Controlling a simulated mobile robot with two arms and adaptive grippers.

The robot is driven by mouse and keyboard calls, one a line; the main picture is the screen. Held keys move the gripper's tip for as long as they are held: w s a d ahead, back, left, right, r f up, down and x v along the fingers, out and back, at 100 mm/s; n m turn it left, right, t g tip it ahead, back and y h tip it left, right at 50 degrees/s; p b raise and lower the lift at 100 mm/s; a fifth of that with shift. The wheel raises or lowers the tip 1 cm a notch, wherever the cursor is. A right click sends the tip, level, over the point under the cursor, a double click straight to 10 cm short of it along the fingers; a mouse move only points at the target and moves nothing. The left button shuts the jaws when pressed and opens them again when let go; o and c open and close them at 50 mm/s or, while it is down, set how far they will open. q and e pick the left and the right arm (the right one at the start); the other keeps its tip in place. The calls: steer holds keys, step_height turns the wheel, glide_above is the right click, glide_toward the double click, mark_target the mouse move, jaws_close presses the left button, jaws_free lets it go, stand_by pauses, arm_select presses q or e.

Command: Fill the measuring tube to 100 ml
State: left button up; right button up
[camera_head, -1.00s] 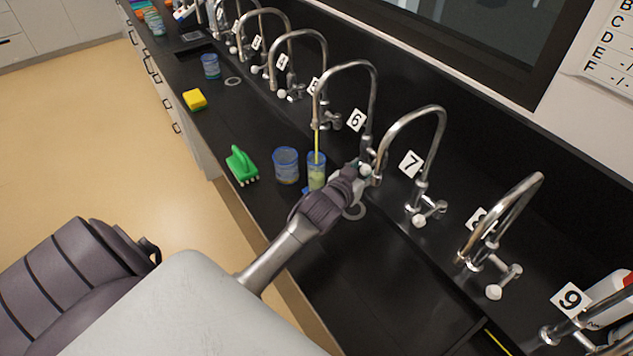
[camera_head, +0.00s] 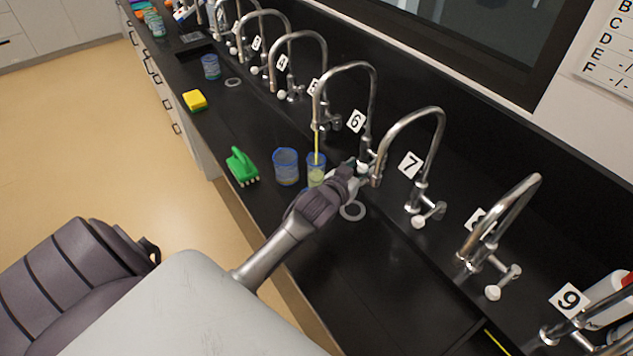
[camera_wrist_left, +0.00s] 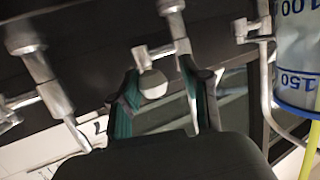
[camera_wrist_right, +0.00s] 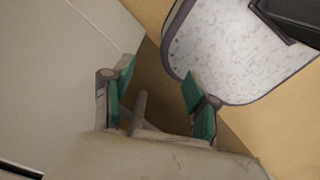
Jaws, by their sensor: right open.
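The measuring tube (camera_head: 316,173) is a clear cup with a blue rim. It stands under the spout of the tap labelled 6 (camera_head: 319,98), and a thin yellow-green stream (camera_head: 317,143) runs into it. Pale green liquid shows inside. The left wrist view shows the tube (camera_wrist_left: 296,50) upside down with blue 100 and 150 marks; the exact level cannot be read. My left gripper (camera_head: 358,175) is at this tap's handle, beside the tube. Its fingers (camera_wrist_left: 162,95) stand apart on either side of a round white knob (camera_wrist_left: 152,84). My right gripper (camera_wrist_right: 160,92) is open and empty.
A second blue-rimmed cup (camera_head: 286,167) stands close left of the tube. A green brush (camera_head: 241,167) and a yellow sponge (camera_head: 195,100) lie near the counter's front edge. Tap 7 (camera_head: 420,150) is close right of my left gripper. The front right counter is bare.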

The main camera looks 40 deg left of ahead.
arm_select(q)
steer(key=shift+r, duration=0.1)
steer(key=shift+s+r+p, duration=0.1)
steer(key=shift+s+p, duration=0.1)
steer(key=shift+p, duration=0.25)
steer(key=p+v, duration=0.4)
steer(key=v, duration=0.1)
steer(key=shift+s+r, duration=0.15)
steer(key=shift+s, duration=0.6)
